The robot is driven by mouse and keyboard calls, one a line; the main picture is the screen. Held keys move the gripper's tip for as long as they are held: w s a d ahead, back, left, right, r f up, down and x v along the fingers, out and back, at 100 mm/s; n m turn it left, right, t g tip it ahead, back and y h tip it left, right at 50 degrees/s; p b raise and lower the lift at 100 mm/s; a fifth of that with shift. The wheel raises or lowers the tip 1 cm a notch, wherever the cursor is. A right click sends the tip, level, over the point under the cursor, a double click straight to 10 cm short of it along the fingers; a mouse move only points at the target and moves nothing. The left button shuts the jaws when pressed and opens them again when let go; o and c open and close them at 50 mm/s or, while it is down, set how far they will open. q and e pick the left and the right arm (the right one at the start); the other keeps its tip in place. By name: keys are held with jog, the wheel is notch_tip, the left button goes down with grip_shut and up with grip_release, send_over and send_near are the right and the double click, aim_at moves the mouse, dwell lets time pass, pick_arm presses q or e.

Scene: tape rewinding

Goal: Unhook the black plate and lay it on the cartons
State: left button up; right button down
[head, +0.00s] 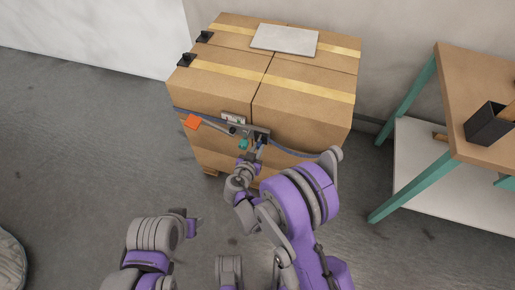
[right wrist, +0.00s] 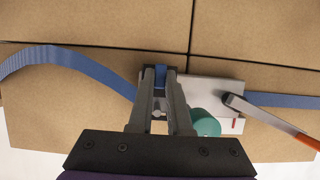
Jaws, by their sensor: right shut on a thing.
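Two small black plates (head: 186,60) (head: 205,36) sit at the left edge of the stacked cartons (head: 300,115), at the ends of the yellow tape bands. My right gripper (head: 260,137) is at the cartons' front face, beside a silver tensioner (right wrist: 205,90). In the right wrist view its fingers (right wrist: 160,80) are shut on the blue strap (right wrist: 45,57), whose end shows between them. Whether a dark piece is also gripped there is unclear. My left gripper (head: 187,222) is low, apart from the cartons; its jaws cannot be made out.
The tensioner has an orange handle (head: 191,121) and a teal knob (right wrist: 205,123). A table (head: 480,75) with a black holder (head: 490,124) stands right.

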pick_arm(q)
jog(key=shift+w+f+b, duration=0.1)
jog(key=shift+f+b, duration=0.25)
jog(key=shift+f, duration=0.1)
pick_arm(e)
jog(key=s+a, duration=0.2)
jog(key=s, duration=0.4)
jog(key=shift+s, duration=0.3)
jog(key=shift+a, duration=0.1)
dwell(0.3)
pick_arm(q)
notch_tip(320, 180, up, 18)
jog(key=p, duration=1.5)
jog(key=shift+w+f+t, duration=0.15)
jog(key=shift+f+t, duration=0.1)
jog(key=shift+t, duration=0.15)
pick_arm(e)
jog(key=s+a+r, duration=0.1)
jog(key=s+r, duration=0.1)
jog(key=r, duration=1)
jog(key=s+r, duration=0.3)
jog(key=r, duration=0.9)
jog(key=shift+s+a, duration=0.3)
jog(key=shift+a, duration=0.1)
pick_arm(q)
jog(key=shift+p, duration=0.3)
pick_arm(e)
jog(key=shift+d, duration=0.1)
